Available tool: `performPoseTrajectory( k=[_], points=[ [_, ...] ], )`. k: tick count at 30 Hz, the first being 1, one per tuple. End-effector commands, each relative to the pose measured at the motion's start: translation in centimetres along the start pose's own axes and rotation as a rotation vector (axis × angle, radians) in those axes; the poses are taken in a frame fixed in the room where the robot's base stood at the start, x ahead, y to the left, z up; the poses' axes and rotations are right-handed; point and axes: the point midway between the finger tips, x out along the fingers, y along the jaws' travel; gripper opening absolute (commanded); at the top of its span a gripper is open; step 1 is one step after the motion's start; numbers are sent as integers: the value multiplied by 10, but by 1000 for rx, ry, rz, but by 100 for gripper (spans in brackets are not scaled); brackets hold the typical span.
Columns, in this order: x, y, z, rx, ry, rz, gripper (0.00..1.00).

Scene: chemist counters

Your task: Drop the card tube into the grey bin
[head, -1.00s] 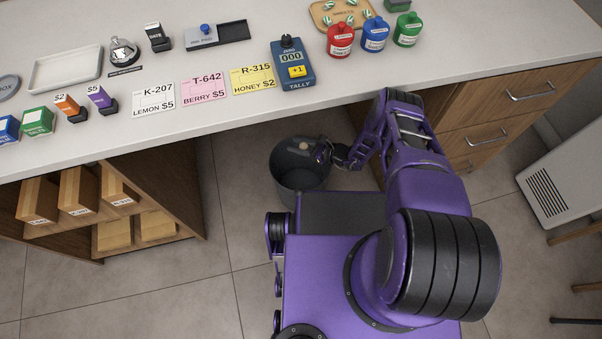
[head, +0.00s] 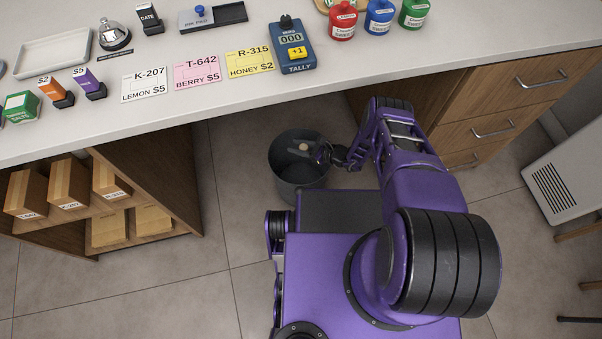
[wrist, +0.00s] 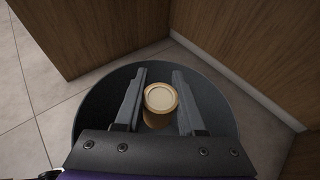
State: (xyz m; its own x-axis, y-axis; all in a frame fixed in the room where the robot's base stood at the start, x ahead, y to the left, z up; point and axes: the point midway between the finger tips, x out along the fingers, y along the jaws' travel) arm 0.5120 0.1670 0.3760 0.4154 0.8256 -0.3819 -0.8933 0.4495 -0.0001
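The card tube (wrist: 160,98), brown with a pale round end, is between the two fingers of my gripper (wrist: 157,100) in the wrist view. The fingers lie close along both its sides, and the gripper looks shut on it. In the head view the tube's pale end (head: 303,147) shows over the mouth of the grey bin (head: 298,186), with my gripper (head: 308,151) reaching in from the right. The bin is round and dark and stands on the floor. Its rim surrounds the fingers and tube in the wrist view (wrist: 88,112). The tube's lower end is hidden.
The white counter (head: 120,112) runs above and behind the bin, with price cards, a tally counter (head: 292,47) and bottles on it. Wooden drawers (head: 500,105) stand to the right, and a shelf with boxes (head: 68,185) to the left. Tiled floor is open left of the bin.

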Motion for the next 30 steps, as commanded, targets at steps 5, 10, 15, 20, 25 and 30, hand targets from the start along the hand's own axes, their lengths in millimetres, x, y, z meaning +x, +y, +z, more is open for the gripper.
performPoseTrajectory(
  k=[5, 10, 15, 20, 25, 30],
  points=[
    [0, 0, 0, 0, 0, 0, 69],
    [0, 0, 0, 0, 0, 0, 74],
    [-2, 0, 0, 0, 0, -1, 74],
    [-18, -2, 1, 2, 1, -4, 74],
    [-55, -2, 3, 3, 0, -6, 74],
    [-98, -2, 2, 3, 1, -5, 74]
  ],
)
